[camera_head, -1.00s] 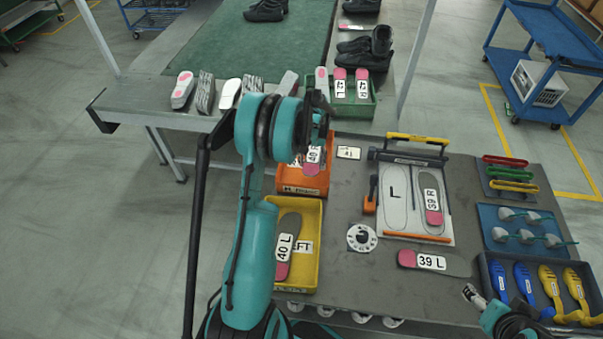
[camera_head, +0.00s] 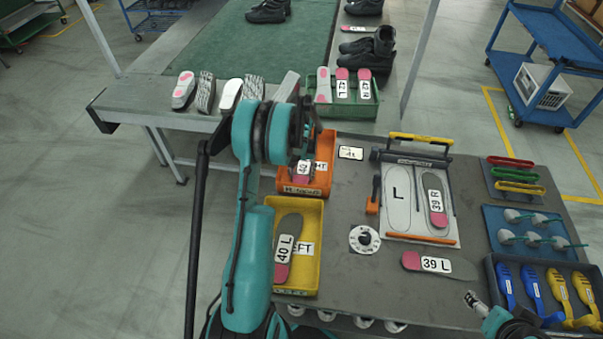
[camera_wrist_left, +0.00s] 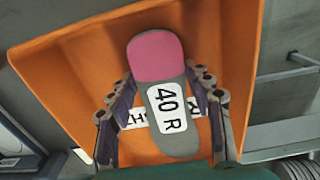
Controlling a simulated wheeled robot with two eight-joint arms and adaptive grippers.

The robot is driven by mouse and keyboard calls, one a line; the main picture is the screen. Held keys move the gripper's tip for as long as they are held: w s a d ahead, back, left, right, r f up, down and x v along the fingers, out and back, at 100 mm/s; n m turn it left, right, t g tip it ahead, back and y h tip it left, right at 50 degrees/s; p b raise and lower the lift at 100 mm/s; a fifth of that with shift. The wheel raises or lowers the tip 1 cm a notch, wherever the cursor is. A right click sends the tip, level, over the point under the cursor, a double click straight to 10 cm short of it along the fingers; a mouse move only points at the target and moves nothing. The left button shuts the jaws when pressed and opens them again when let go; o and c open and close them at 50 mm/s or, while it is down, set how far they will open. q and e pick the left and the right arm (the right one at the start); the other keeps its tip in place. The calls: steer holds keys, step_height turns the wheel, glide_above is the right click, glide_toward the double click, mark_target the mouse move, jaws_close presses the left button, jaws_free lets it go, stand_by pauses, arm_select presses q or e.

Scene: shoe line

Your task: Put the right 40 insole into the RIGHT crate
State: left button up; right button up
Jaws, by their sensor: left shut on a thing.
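The right 40 insole, grey with a pink heel and a "40 R" label (camera_wrist_left: 167,110), is held in my left gripper (camera_wrist_left: 162,90), with a finger on each side. In the head view the insole (camera_head: 302,168) shows partly behind my left arm, over the orange RIGHT crate (camera_head: 326,160). The wrist view shows the orange crate (camera_wrist_left: 75,85) beneath and around it. I cannot tell whether the insole touches the crate floor. My right gripper (camera_head: 472,299) is at the lower right of the head view, its jaws too small to judge.
The yellow LEFT crate (camera_head: 313,225) holds the 40 L insole (camera_head: 285,245). The 39 R insole (camera_head: 436,200) lies on the outline board (camera_head: 405,225); the 39 L insole (camera_head: 437,264) lies on the table. A green crate (camera_head: 372,110) stands behind.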

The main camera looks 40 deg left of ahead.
arm_select(q)
steer(key=o, duration=1.1)
steer(key=shift+f, duration=0.1)
steer(key=shift+c, duration=0.2)
